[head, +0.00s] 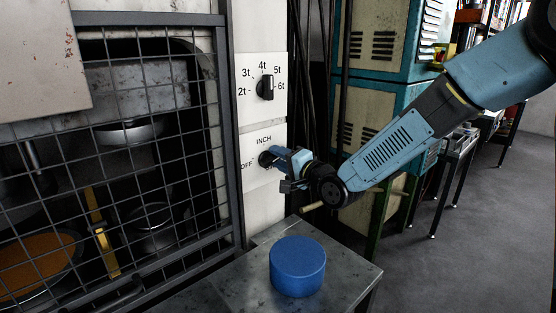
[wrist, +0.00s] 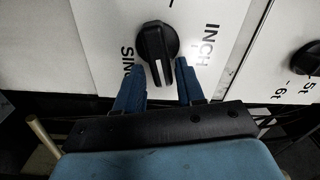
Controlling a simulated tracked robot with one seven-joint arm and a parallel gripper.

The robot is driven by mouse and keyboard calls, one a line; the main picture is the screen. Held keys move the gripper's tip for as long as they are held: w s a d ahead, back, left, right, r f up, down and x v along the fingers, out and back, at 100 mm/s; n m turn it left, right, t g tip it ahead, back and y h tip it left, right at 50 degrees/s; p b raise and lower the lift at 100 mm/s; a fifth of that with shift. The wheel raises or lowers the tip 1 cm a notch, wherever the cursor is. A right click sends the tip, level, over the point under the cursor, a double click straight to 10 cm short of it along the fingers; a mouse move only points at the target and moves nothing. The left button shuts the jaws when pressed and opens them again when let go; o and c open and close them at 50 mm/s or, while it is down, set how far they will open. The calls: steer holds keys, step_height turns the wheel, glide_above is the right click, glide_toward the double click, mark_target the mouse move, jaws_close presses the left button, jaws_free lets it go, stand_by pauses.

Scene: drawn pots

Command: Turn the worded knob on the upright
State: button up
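The worded knob (wrist: 155,42) is black and sits on a white plate marked INCH and a partly hidden word starting "SIN" in the wrist view. Its bar, with a white line, points down between my fingers. In the head view the knob (head: 265,159) is partly behind my gripper, with OFF and INCH readable. My gripper (wrist: 160,72) has its two blue fingers apart, one on each side of the bar's end, with gaps visible beside it. In the head view my gripper (head: 284,157) reaches the upright (head: 245,205) from the right.
A second knob (head: 265,87), marked with numbers from 2t to 6t, is above on the same upright. A blue round block (head: 298,266) stands on the metal table (head: 335,265) below. A wire mesh guard (head: 150,215) is at left. Open floor lies at right.

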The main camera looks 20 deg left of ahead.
steer(key=shift+o, duration=0.6)
steer(key=shift+s, duration=0.15)
steer(key=shift+s+d, duration=0.15)
steer(key=shift+d, duration=0.05)
steer(key=v, duration=1.3)
steer(key=shift+d, duration=0.15)
steer(key=shift+f, duration=0.15)
